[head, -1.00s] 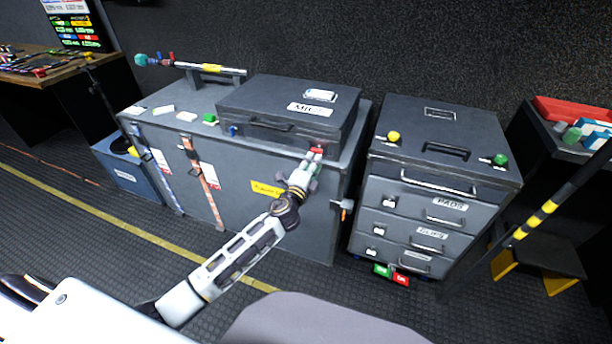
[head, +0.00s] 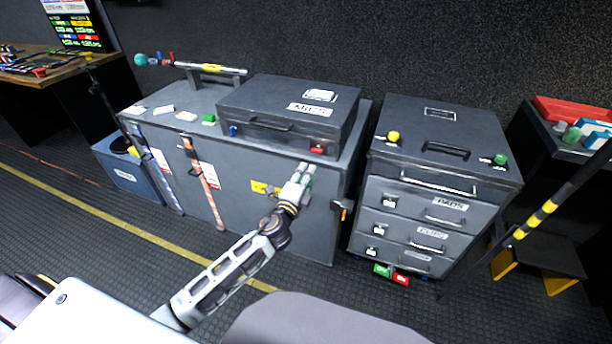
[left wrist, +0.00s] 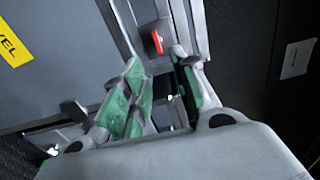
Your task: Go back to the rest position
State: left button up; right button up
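My left arm reaches in from the lower left of the head view. Its gripper (head: 306,172) is in front of the upper front of the large grey case (head: 272,220), below the smaller case labelled MICS (head: 290,103). In the left wrist view, the green-padded fingers (left wrist: 160,100) stand apart with nothing between them. My right gripper is not in view.
A grey drawer unit (head: 430,215) stands to the right of the large case. A blue box (head: 125,172) stands at its left end. A black pole with yellow bands (head: 540,216) leans at the right. Dark floor with a yellow line (head: 110,217) is clear in front.

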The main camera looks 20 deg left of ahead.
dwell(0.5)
